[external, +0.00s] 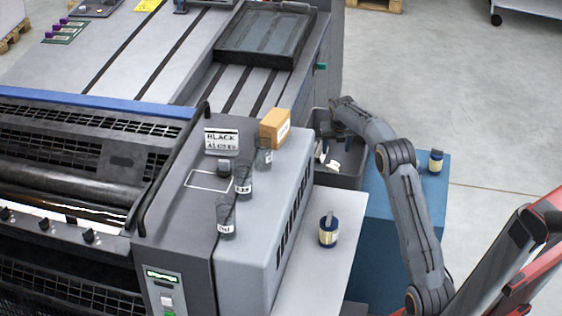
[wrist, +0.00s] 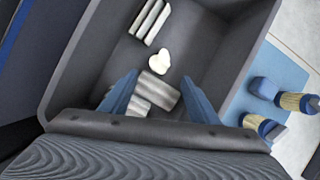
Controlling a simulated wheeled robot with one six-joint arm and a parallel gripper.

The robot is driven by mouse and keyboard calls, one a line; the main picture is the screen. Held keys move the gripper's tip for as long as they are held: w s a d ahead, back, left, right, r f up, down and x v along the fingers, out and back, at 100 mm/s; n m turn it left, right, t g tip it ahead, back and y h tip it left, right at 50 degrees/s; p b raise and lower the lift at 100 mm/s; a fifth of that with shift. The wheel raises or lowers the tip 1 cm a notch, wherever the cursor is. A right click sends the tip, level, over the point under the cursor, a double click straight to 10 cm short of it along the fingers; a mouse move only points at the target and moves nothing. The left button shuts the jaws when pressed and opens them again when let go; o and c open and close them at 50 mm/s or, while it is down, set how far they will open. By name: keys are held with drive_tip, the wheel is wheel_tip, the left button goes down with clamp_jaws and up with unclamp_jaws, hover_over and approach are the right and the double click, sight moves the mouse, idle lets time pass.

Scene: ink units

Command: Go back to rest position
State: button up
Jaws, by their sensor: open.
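My gripper (wrist: 160,92) is open, with its two blue fingers apart over the dark grey bin (wrist: 228,60) in the wrist view. Below and between the fingers lie ribbed silvery pieces (wrist: 158,91) and a white crumpled lump (wrist: 159,60). More silvery strips (wrist: 149,22) lie at the far side of the bin. Nothing appears held, though the exact height of the fingers above the pieces is hard to judge. In the external view my arm bends over the bin (external: 349,180), and the fingertips are hard to make out there.
Several glass vessels (external: 243,180), an orange box (external: 275,128) and a BLACK sign (external: 221,140) stand on the grey machine.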

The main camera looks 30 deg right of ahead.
drive_tip(key=s+a+r+m+y+p, duration=0.1)
drive_tip(key=s+a+r+m+p, duration=0.65)
drive_tip(key=s+r+p, duration=0.35)
drive_tip(key=s+a+r+m+p, duration=0.65)
drive_tip(key=s+m+p, duration=0.2)
drive_tip(key=s, duration=0.45)
drive_tip(key=s+a+r+m+p, duration=0.3)
drive_tip(key=s+r+m+p, duration=0.1)
drive_tip(key=s, duration=0.6)
drive_tip(key=s+a+r+m+g+p, duration=0.1)
drive_tip(key=s+a+r+m+p, duration=0.2)
drive_tip(key=s+m+p, duration=0.3)
drive_tip(key=s+a+r+m+y+p, duration=0.1)
drive_tip(key=s+a+r+m+p, duration=0.2)
drive_tip(key=s+p, duration=0.5)
drive_tip(key=s+r+m, duration=0.1)
drive_tip(key=s+m, duration=0.1)
drive_tip(key=s, duration=0.6)
drive_tip(key=shift+r+g, duration=0.3)
drive_tip(key=shift+g, duration=0.1)
